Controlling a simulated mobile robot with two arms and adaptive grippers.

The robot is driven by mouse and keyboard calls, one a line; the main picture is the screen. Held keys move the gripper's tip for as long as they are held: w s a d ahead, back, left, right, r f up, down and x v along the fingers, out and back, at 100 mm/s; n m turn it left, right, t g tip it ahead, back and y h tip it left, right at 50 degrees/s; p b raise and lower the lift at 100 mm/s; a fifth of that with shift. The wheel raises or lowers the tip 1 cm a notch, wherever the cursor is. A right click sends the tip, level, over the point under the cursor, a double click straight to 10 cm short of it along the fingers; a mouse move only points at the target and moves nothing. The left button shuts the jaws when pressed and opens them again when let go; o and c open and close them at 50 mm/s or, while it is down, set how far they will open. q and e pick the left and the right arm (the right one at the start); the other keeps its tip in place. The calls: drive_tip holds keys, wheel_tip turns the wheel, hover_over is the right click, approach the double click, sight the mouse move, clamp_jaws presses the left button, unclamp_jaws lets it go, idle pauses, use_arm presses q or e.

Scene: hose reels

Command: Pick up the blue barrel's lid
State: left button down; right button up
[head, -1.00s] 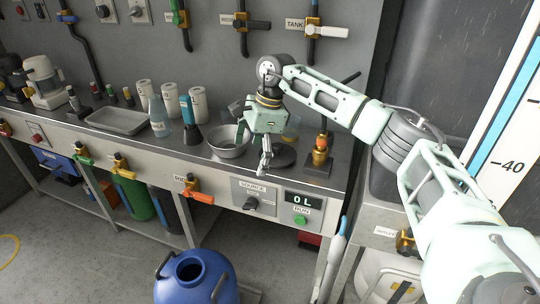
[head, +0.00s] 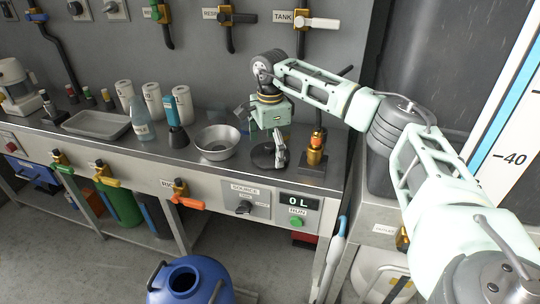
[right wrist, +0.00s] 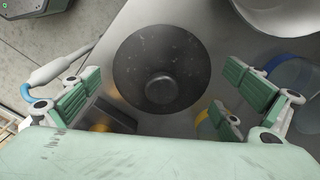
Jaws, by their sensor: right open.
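The blue barrel (head: 192,284) stands on the floor at the bottom of the head view, its top opening uncovered. A dark round lid with a central knob (head: 262,156) lies on the steel bench, right of the metal bowl. In the right wrist view the lid (right wrist: 135,68) is in the upper middle, between the spread fingers. My right gripper (head: 278,150) points down above the lid, open and empty; its finger partly covers the lid in the head view. In the right wrist view the right gripper's fingers (right wrist: 160,97) are wide apart, clear of the lid. My left gripper is not in view.
The metal bowl (head: 217,143) sits close left of the lid. A brass valve fitting (head: 315,150) on a dark base stands close right. A blue bottle, white rolls and a tray (head: 97,124) stand further left. The bench's front edge is near the lid.

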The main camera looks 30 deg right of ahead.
drive_tip(key=c, duration=1.1)
drive_tip(key=shift+r, duration=0.15)
